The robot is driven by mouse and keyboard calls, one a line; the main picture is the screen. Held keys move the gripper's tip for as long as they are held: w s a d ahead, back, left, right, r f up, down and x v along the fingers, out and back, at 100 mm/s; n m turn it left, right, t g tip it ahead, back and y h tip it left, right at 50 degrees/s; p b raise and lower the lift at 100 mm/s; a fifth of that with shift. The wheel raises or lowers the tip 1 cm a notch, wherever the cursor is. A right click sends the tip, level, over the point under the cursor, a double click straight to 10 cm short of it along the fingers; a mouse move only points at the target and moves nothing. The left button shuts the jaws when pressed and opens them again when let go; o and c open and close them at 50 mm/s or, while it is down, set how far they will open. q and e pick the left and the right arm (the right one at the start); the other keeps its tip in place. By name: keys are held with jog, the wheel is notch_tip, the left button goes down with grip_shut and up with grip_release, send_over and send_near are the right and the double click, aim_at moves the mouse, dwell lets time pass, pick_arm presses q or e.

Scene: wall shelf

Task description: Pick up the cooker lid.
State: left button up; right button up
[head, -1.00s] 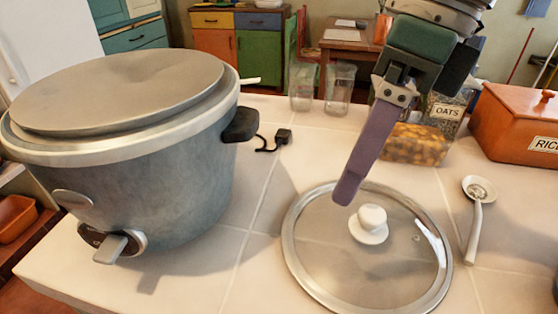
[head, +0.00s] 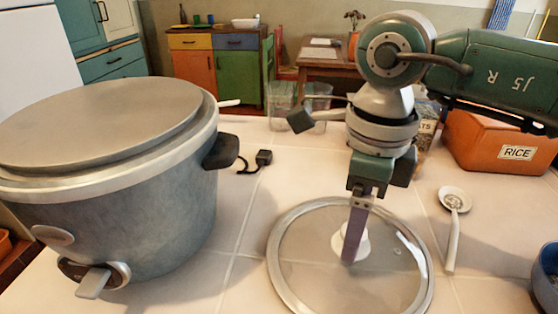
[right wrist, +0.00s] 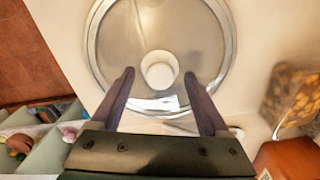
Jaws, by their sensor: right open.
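The cooker lid (head: 300,272) is a round glass disc with a metal rim and a white knob (head: 364,244). It lies flat on the tiled counter to the right of the grey rice cooker (head: 130,215). My right gripper (head: 350,258) points down over the lid, and its finger hides part of the knob in the head view. In the right wrist view the gripper (right wrist: 160,78) is open, with its two fingers apart near either side of the knob (right wrist: 159,70). Nothing is held. My left gripper is not in view.
The cooker has a flat grey top plate. A white spoon (head: 453,235) lies right of the lid, and a blue bowl (head: 547,278) is at the right edge. An orange rice box (head: 490,140) and two clear glasses (head: 281,100) stand behind. A black plug (head: 263,158) lies beside the cooker.

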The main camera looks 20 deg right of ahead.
grip_shut()
dwell(0.6)
dwell(0.8)
